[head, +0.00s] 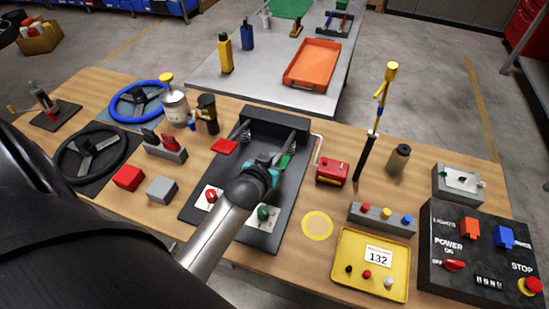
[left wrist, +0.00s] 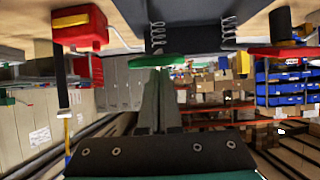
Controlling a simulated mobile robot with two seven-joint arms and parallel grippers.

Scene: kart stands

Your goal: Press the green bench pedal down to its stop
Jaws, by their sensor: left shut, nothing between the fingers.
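The green pedal (head: 285,162) is on the dark pedal bench (head: 262,119), right of the red pedal (head: 223,146). My left gripper (head: 276,160) reaches over the bench from the front, shut and empty, its tips right beside the green pedal. In the left wrist view, which is upside down, the shut fingers (left wrist: 157,75) end at the green pedal (left wrist: 160,61). I cannot tell whether they touch it. The red pedal (left wrist: 281,52) and the coil springs also show there. My right gripper is not in view.
On the bench's front part are a red knob (head: 211,196) and a green knob (head: 263,212). A red box (head: 332,172) stands just right of the bench. A dark cup (head: 208,113) stands left behind it.

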